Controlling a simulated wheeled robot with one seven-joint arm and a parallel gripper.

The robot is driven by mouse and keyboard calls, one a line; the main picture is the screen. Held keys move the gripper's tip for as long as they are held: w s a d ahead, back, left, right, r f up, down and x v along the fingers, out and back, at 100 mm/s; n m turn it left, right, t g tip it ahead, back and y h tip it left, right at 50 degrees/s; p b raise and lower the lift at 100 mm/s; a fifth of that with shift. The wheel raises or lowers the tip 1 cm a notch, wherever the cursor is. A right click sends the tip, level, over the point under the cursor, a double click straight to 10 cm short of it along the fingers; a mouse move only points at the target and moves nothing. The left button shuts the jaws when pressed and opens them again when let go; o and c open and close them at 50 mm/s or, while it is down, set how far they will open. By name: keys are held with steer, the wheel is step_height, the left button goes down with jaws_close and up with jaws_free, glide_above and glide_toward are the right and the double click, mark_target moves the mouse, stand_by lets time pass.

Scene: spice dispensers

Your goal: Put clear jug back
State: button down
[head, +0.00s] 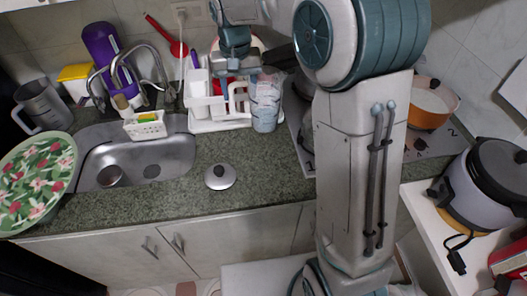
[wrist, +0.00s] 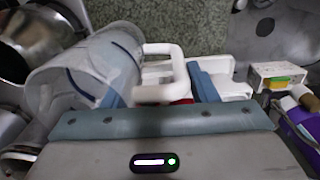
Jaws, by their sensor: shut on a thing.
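The clear jug (head: 265,108) has a see-through body with dark markings and a white handle (head: 238,98). It is upright in the head view, at the right end of the white rack by the back wall. In the wrist view the jug (wrist: 85,72) lies left of my gripper (wrist: 160,92), and its white handle (wrist: 178,62) is between the blue fingers. In the head view my gripper (head: 240,82) reaches down from above, shut on the handle. Whether the jug's base touches the rack or counter is hard to tell.
A white rack (head: 205,126) stands left of the jug. The sink (head: 160,165) with a sponge caddy (head: 146,128) is farther left. A pot lid (head: 220,177) lies on the counter in front. An orange pot (head: 428,118) is right, behind my arm. Counter (head: 270,165) before the jug is clear.

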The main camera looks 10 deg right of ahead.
steer(key=shift+s+a, duration=0.25)
steer(key=shift+s, duration=0.05)
step_height(320, 180, down, 10)
steer(key=p, duration=0.1)
steer(key=shift+s+r, duration=0.15)
steer(key=shift+r, duration=0.05)
steer(key=shift+f, duration=0.2)
steer(key=c, duration=0.6)
jaws_free()
steer(key=shift+o, duration=0.2)
steer(key=shift+r, duration=0.1)
